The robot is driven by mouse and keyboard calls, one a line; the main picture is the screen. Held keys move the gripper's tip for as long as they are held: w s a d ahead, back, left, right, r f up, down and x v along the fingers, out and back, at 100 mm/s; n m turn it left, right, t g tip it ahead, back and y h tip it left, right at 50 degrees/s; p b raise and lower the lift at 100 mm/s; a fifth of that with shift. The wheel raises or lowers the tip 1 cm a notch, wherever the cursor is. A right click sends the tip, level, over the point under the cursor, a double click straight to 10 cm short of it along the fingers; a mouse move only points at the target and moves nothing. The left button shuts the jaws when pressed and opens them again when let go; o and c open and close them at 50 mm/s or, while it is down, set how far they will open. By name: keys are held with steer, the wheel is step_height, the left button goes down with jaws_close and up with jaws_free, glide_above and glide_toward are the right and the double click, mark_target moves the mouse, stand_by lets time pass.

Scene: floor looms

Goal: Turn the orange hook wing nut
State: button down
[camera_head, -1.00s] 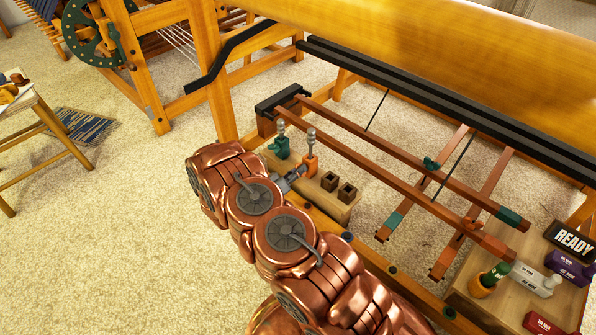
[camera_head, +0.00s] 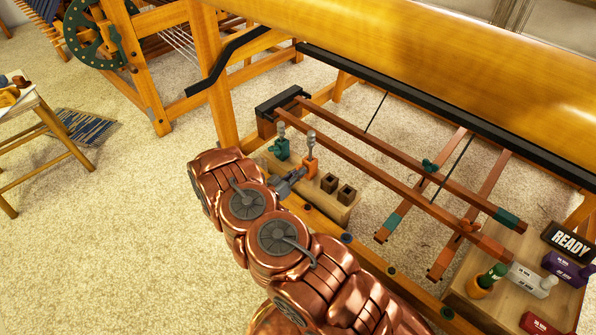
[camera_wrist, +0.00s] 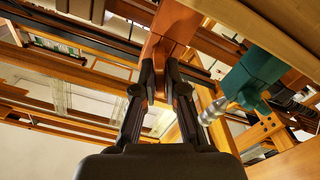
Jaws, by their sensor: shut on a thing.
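The orange hook piece (camera_head: 310,169) with a silver knobbed pin stands on a wooden block (camera_head: 333,203) beside the loom frame. In the wrist view the orange piece (camera_wrist: 176,24) is above and between my black fingers. My gripper (camera_head: 299,174) reaches it from the lower left, and in the wrist view my gripper (camera_wrist: 160,68) is shut on its lower part. The fingertips hide part of the grip. A similar green hook piece (camera_head: 281,149) stands just left of it, also with a silver pin, and appears at right in the wrist view (camera_wrist: 254,76).
Two dark square sockets (camera_head: 338,188) sit on the block to the right. Long wooden treadles with green and orange wing nuts (camera_head: 467,227) lie beyond. A small table at lower right holds a READY sign (camera_head: 571,243) and several coloured tools.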

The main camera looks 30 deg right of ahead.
steer(key=shift+s+m+b, duration=0.1)
steer(key=shift+m+b, duration=0.65)
steer(key=shift+m, duration=4.15)
steer(key=c, duration=1.2)
jaws_free()
steer(key=shift+c, duration=0.2)
steer(key=v, duration=1.2)
